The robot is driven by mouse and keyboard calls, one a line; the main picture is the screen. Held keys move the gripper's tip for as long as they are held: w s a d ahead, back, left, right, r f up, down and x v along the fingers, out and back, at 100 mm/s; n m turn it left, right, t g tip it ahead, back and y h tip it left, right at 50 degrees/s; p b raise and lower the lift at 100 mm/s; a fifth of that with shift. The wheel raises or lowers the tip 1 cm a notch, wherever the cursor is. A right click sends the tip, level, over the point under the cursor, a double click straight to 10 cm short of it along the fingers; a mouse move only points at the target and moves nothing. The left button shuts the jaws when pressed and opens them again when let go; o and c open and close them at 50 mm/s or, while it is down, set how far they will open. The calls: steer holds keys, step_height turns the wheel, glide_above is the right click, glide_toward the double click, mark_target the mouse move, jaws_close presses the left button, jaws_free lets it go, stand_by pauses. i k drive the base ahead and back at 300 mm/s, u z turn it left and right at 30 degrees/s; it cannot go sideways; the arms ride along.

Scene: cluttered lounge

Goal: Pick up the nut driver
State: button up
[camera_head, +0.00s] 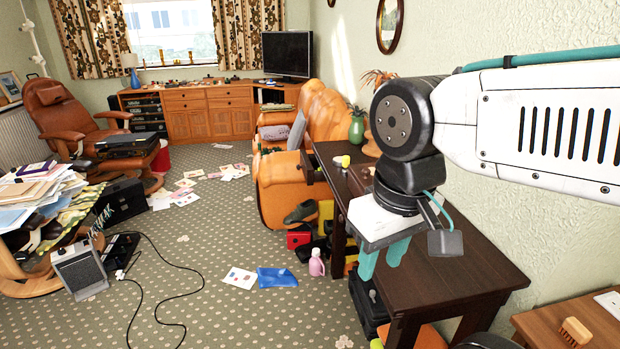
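I cannot make out a nut driver for certain. A small yellow item (345,161) is at the far end of the dark wooden desk (455,272); it is too small to tell what it is. My gripper (383,257) hangs over the left edge of the desk in the picture, with its teal fingers pointing down. The fingers are apart and nothing shows between them. My gripper and arm hide part of the desk top behind them.
A green vase (357,128) stands near the desk's far end. An orange sofa (285,185) is beyond. A pink bottle (317,263), a blue packet (277,277) and a black cable (165,290) lie or stand on the carpet. A brush (575,331) is on the near-right table.

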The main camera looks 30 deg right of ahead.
mark_target(346, 159)
steer(key=u, duration=0.55)
steer(key=i, duration=2.35)
steer(key=z, duration=1.1)
steer(key=i, duration=1)
steer(key=z, duration=0.8)
